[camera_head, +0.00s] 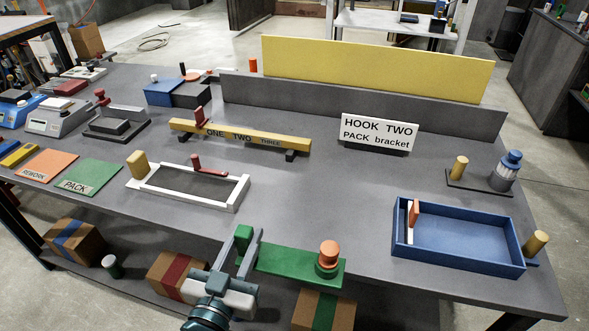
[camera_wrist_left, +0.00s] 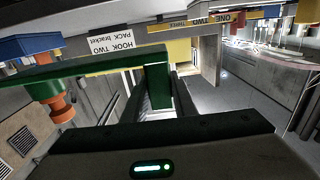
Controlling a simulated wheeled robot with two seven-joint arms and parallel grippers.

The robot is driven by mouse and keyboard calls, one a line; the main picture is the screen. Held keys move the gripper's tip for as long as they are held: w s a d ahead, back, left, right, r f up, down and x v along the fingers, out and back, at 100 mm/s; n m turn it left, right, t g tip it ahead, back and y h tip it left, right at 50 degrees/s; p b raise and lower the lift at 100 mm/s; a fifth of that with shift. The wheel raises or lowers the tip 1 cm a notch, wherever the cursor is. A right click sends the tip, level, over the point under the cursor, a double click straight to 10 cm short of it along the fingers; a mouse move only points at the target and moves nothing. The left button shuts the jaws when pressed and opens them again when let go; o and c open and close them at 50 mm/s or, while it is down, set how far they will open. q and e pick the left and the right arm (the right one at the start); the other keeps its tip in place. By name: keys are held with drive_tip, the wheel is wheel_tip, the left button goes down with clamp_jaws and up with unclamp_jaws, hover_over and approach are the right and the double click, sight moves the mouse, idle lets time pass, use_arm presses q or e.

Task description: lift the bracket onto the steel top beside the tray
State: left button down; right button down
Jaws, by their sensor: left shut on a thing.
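The green bracket (camera_head: 295,266) is a flat bar with a green upright block at its left end and an orange-topped round piece at its right end. My left gripper (camera_head: 245,247) is shut on the upright block. In the head view the bracket overlaps the table's front edge; its height over the top is hard to tell. In the left wrist view the bracket (camera_wrist_left: 88,68) runs left from the fingers (camera_wrist_left: 157,90), with the orange piece at its far end. The blue tray (camera_head: 460,268) is to the right on the grey top (camera_head: 310,205). My right gripper is not in view.
A white open frame (camera_head: 190,202) lies left of the bracket. A yellow beam (camera_head: 240,134) and a sign reading "HOOK TWO PACK bracket" (camera_head: 379,132) stand farther back. Boxes (camera_head: 72,243) sit on a lower shelf. Grey top between frame and blue tray is clear.

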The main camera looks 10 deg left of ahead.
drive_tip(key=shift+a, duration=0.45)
